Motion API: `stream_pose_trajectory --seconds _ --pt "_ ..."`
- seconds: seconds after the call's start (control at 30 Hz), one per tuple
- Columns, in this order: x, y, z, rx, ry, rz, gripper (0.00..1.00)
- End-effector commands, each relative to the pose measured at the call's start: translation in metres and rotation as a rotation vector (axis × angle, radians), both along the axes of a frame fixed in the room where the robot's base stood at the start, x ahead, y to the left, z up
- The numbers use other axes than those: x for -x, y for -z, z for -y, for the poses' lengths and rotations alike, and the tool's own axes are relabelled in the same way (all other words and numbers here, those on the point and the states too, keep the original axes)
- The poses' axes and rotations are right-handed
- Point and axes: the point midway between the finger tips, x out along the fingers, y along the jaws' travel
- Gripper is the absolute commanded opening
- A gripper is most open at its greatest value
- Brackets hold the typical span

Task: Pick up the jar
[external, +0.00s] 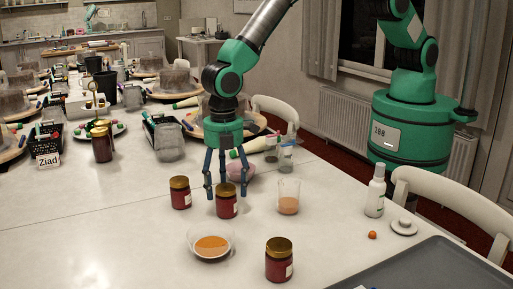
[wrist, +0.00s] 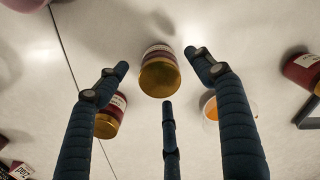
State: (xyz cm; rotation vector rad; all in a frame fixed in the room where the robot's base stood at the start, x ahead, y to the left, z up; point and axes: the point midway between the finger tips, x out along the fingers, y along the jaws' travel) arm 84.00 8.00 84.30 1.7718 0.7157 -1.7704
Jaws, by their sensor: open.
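Several dark red jars with gold lids stand on the white table. One jar (external: 227,204) stands directly below my gripper (external: 226,188); it looks upright. In the wrist view this jar (wrist: 159,73) lies between and just beyond the fingertips of my gripper (wrist: 165,75), lid towards the camera. The three dark blue fingers are spread open and hold nothing. From these views I cannot tell whether any finger touches the jar. A second jar (external: 180,192) stands to its left and a third jar (external: 279,261) nearer the front.
A glass with orange contents (external: 288,205) stands close right of the jar. A glass bowl (external: 211,256) of orange stuff is in front. A pink bowl (external: 240,170) is behind. A white bottle (external: 375,195) and grey tray (external: 430,270) are at right. The left front table is clear.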

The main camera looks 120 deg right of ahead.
Motion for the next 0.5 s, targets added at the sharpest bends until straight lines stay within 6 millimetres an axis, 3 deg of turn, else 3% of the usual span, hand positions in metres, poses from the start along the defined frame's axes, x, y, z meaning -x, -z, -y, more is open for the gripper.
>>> stream_pose_trajectory --seconds 0.23,0.5 --pt "0.000 0.029 0.000 0.001 0.000 -0.002 0.68" --pt "0.000 0.035 0.000 0.000 0.000 0.000 0.68"
